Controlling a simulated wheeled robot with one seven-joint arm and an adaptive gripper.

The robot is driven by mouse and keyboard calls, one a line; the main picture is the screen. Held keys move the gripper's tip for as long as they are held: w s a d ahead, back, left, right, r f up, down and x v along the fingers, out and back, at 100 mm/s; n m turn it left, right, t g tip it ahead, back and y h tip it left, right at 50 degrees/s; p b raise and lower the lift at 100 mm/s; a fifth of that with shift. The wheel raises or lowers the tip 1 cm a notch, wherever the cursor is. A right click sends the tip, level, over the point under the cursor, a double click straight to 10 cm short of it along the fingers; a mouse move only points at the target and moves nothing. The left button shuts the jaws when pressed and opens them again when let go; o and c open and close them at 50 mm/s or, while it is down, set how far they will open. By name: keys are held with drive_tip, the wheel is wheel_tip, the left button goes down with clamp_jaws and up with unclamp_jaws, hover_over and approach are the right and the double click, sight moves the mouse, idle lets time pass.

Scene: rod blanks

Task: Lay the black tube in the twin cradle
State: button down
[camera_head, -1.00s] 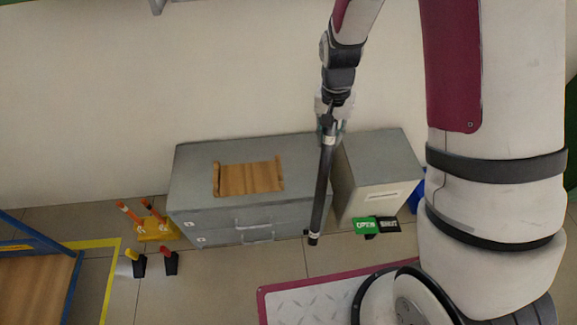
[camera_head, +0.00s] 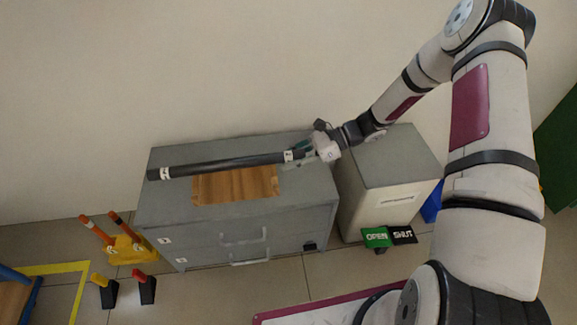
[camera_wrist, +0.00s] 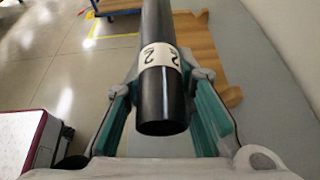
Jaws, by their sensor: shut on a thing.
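The black tube (camera_head: 222,163) has white labelled bands near both ends. My gripper (camera_head: 308,153) is shut on its right end, and the tube reaches out to the left, nearly level. In the wrist view the tube (camera_wrist: 161,95) runs away from between the fingers (camera_wrist: 165,110), with a band marked 2 near the grip. The wooden twin cradle (camera_head: 236,186) sits on top of the grey cabinet. In the head view the tube passes across the cradle's far side and hides its far edge. I cannot tell whether tube and cradle touch.
The grey drawer cabinet (camera_head: 230,222) has a second grey box (camera_head: 395,170) close on its right. Green and black signs (camera_head: 376,237) stand before that box. A yellow holder with orange-handled items (camera_head: 125,248) stands on the floor at left. A wall is behind the cabinet.

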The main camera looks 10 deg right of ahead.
sight(289, 187)
drive_tip(key=shift+w+f+b, duration=0.1)
drive_tip(key=shift+f+b, duration=3.3)
drive_tip(key=shift+f, duration=1.45)
drive_tip(key=c, duration=1.3)
unclamp_jaws()
drive_tip(key=v, duration=1.2)
